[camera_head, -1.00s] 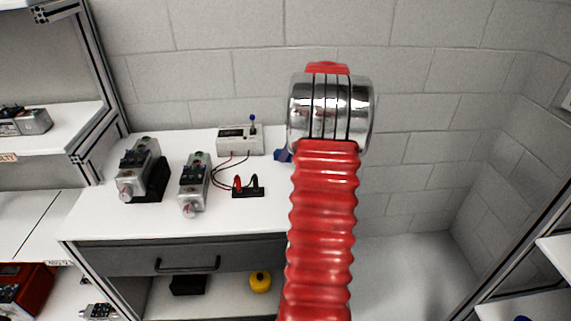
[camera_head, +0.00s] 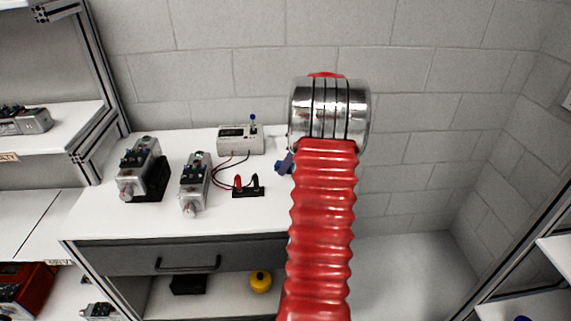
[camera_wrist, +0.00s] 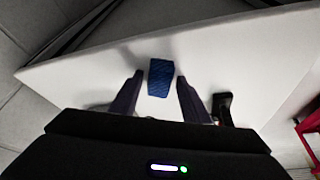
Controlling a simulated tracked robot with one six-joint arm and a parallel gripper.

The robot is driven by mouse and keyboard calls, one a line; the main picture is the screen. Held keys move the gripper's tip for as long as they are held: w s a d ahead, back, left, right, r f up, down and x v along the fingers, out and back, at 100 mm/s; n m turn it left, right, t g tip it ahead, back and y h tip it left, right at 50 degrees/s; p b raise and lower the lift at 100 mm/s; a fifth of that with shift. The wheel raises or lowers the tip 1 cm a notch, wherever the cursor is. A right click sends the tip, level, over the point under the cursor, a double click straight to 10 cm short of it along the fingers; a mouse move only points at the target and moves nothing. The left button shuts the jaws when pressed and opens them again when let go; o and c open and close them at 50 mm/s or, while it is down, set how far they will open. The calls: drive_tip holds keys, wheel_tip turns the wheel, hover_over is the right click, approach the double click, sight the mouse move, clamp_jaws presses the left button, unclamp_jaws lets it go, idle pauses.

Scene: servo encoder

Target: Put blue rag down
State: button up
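The blue rag (camera_wrist: 160,78) shows in the wrist view as a small textured block over the white worktop, between the two dark fingertips. My gripper (camera_wrist: 159,80) has its fingers apart, with a narrow strip of white visible on each side of the rag. I cannot tell for certain whether the rag rests fully on the worktop. In the head view, a bit of blue rag (camera_head: 280,167) shows beside a dark finger (camera_head: 287,160). My red arm hides most of the gripper there.
The white worktop (camera_head: 130,218) holds two metal servo units (camera_head: 140,170) (camera_head: 194,186), a meter box (camera_head: 240,139) and a black terminal block (camera_head: 248,192) with red and black leads. A drawer (camera_head: 125,260) sits below. A shelf rack (camera_head: 95,150) stands at left.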

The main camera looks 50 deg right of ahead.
drive_tip(key=shift+o, duration=0.4)
drive_tip(key=v, duration=1.2)
drive_tip(key=shift+r, duration=0.15)
idle(0.3)
drive_tip(key=w+a+r+m, duration=0.1)
drive_tip(key=w+a+r, duration=0.15)
drive_tip(key=a, duration=0.75)
drive_tip(key=w+a+r+h, duration=0.1)
drive_tip(key=a+r, duration=0.2)
drive_tip(key=a, duration=0.7)
drive_tip(key=w+a+r+m, duration=0.1)
drive_tip(key=w+a+r, duration=0.1)
drive_tip(key=a, duration=0.8)
drive_tip(key=s+a+f+m, duration=0.1)
drive_tip(key=s+a+f, duration=0.1)
drive_tip(key=s+a, duration=0.5)
drive_tip(key=s+a+f+t, duration=0.1)
drive_tip(key=s+a, duration=0.5)
drive_tip(key=a, duration=0.9)
drive_tip(key=shift+s+f+m, duration=0.4)
drive_tip(key=shift+f, duration=0.2)
